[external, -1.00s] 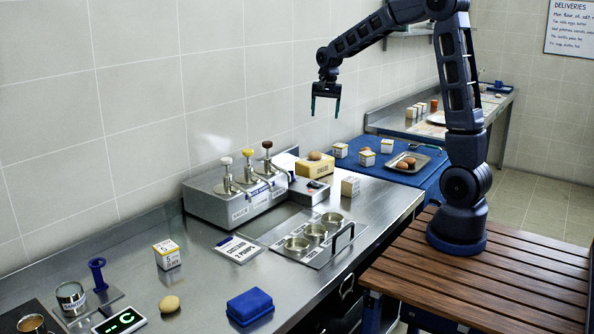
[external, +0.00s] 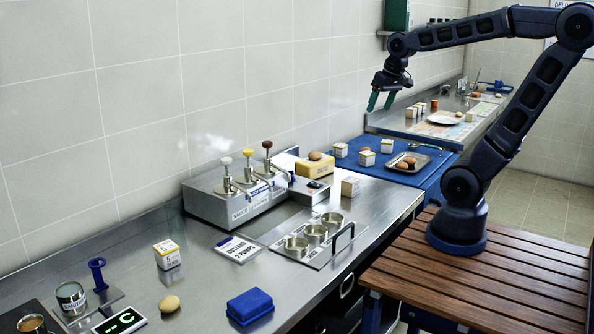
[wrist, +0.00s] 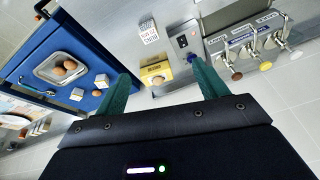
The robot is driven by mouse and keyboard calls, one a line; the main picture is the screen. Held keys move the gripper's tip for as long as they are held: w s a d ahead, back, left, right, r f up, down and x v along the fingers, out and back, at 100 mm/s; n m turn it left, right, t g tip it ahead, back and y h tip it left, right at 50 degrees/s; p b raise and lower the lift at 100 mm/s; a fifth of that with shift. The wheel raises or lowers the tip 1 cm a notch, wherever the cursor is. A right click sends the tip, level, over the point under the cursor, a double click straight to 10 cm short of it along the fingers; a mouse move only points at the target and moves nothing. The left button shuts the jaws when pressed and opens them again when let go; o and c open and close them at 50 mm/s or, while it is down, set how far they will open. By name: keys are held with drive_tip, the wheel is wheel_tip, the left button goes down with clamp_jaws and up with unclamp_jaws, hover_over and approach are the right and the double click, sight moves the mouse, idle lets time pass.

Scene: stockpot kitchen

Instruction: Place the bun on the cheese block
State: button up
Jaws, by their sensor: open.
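The cheese block (external: 315,169) is a yellow labelled block on the steel counter, at the right end of the sauce pump unit. A round brown bun (external: 314,156) rests on top of it. In the wrist view the cheese block (wrist: 152,71) and the bun (wrist: 157,81) show between my fingers, some way off. My gripper (external: 380,102) is open and empty, high above the blue-topped table and apart from everything. Its green fingers also show in the wrist view (wrist: 162,82).
A metal tray (external: 424,171) with brown round items and several small labelled boxes stand on the blue table (external: 352,146). The sauce pump unit (external: 232,203) is left of the cheese block. Another round bun-like item (external: 169,304) lies on the front counter.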

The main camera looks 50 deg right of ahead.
drive_tip(key=s+a+f+n, duration=0.1)
drive_tip(key=s+f+n, duration=0.1)
drive_tip(key=s, duration=0.5)
drive_tip(key=shift+s+a+n+t, duration=0.2)
drive_tip(key=shift+s+n+t, duration=0.15)
drive_tip(key=shift+n+t, duration=0.05)
